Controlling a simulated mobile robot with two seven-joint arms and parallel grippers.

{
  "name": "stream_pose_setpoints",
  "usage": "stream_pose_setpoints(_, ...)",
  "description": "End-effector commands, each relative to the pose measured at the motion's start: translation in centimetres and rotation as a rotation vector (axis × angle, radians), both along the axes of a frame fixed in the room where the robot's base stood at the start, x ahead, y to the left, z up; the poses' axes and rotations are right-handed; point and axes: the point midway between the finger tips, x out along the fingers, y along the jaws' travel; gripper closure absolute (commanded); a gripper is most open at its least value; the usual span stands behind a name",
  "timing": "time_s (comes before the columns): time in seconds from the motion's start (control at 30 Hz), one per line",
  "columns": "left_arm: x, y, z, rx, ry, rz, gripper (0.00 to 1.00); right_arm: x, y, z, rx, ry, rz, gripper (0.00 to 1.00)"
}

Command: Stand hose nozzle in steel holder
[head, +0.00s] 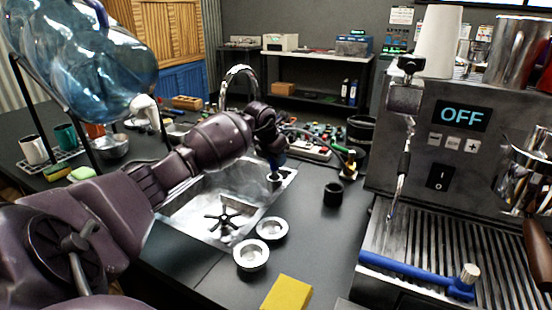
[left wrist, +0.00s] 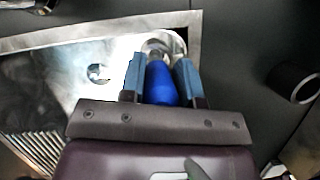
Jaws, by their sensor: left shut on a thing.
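My left gripper (head: 273,160) points down over the right rim of the sink. It is shut on a blue thing, apparently the hose nozzle (left wrist: 168,84), which shows between the two fingers in the left wrist view (left wrist: 160,75). A small round steel holder (head: 274,183) stands right below the fingertips at the sink edge. Its bright rim (left wrist: 165,40) shows just beyond the blue nozzle in the left wrist view. The fingers hide the nozzle's lower end, so I cannot tell whether it is inside the holder or above it. My right gripper is not in view.
The steel sink (head: 190,208) lies under my left arm. A black cup (head: 333,194) stands to the right of the holder. Two small metal cups (head: 252,255) and a yellow sponge (head: 288,293) lie in front. The espresso machine (head: 440,165) blocks the right side.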

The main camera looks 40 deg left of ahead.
Motion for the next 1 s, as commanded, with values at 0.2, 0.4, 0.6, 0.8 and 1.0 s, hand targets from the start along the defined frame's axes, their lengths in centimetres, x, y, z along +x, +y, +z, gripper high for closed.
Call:
stream_pose_setpoints(0.2,-0.03,0.01,0.09,0.001,-0.001,0.000,0.97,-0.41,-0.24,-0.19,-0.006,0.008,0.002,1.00)
stream_pose_setpoints(0.4,-0.03,-0.01,0.04,0.000,-0.001,0.000,0.97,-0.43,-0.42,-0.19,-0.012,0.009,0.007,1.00)
stream_pose_setpoints(0.6,-0.03,0.00,-0.16,0.000,0.000,0.000,0.97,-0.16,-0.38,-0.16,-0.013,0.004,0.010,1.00)
stream_pose_setpoints(0.8,-0.03,-0.01,-0.42,0.000,0.000,0.000,0.97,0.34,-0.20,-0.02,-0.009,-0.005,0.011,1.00)
stream_pose_setpoints(1.0,-0.03,-0.01,-0.66,0.000,0.000,0.000,0.97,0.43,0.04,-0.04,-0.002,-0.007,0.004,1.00)
